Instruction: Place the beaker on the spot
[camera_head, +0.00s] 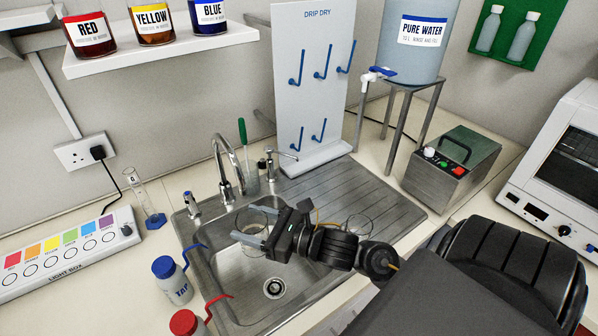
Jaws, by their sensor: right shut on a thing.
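My right gripper (255,224) reaches in from the right over the sink basin (225,285). Its two fingers are closed around a clear glass beaker (244,222), which shows only as faint outlines and is partly hidden by the fingers. The beaker is above the basin; its exact height is hard to tell. A thin dark ring (345,227) shows on the drainer just behind my right wrist, partly hidden by it. I cannot tell whether it is the spot or a glass rim. My left gripper is not in view.
The tap (226,160) stands close behind the gripper. A blue-capped bottle (177,285) and a red-capped bottle (188,325) stand left of the sink. The drip rack (313,90) and water tank stand (394,118) are behind. The ribbed drainer (375,190) has free room.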

